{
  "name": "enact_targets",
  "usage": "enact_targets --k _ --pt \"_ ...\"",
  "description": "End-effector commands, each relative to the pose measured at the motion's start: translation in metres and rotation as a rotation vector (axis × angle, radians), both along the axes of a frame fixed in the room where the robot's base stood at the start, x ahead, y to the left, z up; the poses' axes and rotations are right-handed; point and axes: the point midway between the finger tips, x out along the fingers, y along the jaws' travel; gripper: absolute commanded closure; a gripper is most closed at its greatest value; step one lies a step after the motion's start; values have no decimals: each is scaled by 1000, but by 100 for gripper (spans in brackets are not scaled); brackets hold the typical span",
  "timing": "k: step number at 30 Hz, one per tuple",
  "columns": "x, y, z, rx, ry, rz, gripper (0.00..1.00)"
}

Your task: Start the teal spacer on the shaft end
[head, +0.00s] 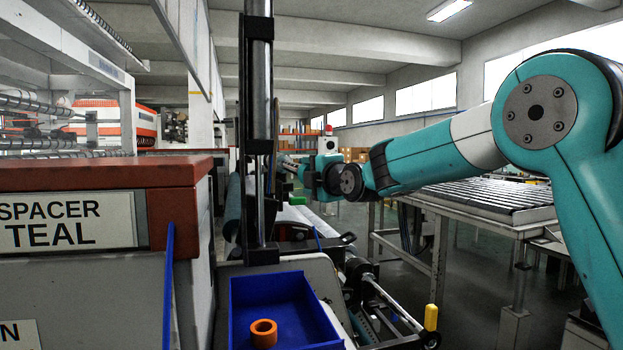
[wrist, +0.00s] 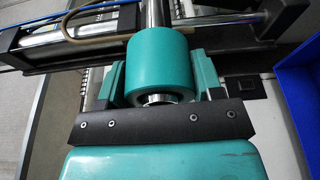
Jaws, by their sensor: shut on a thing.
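The teal spacer (wrist: 158,58) is a thick, smooth cylinder in the upper middle of the wrist view. My gripper (wrist: 158,78) is shut on it, with one teal finger against each side. The steel shaft (wrist: 157,12) runs beyond the spacer, in line with it. A round metal end shows at the spacer's near face, above the dark gripper plate. How far the shaft reaches inside the spacer is hidden. In the head view my gripper is small and far off, near the upright black frame, and I cannot make out the spacer there.
A blue bin (head: 236,306) holding an orange ring (head: 263,333) stands in front. A red-topped cabinet (head: 100,178) labelled SPACER TEAL is at the left. A black upright with a steel cylinder (head: 259,80) stands beyond the bin. A roller table (head: 480,200) is at the right.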

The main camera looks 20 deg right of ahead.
Motion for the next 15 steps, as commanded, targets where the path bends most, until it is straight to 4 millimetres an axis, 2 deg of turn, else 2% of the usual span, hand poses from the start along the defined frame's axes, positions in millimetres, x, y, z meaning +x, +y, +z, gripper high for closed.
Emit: enact_targets --k 4,8,15 --pt "3 0 1 0 0 0 64" --pt "14 0 2 0 1 0 64" --pt "10 0 -1 0 -1 0 64"
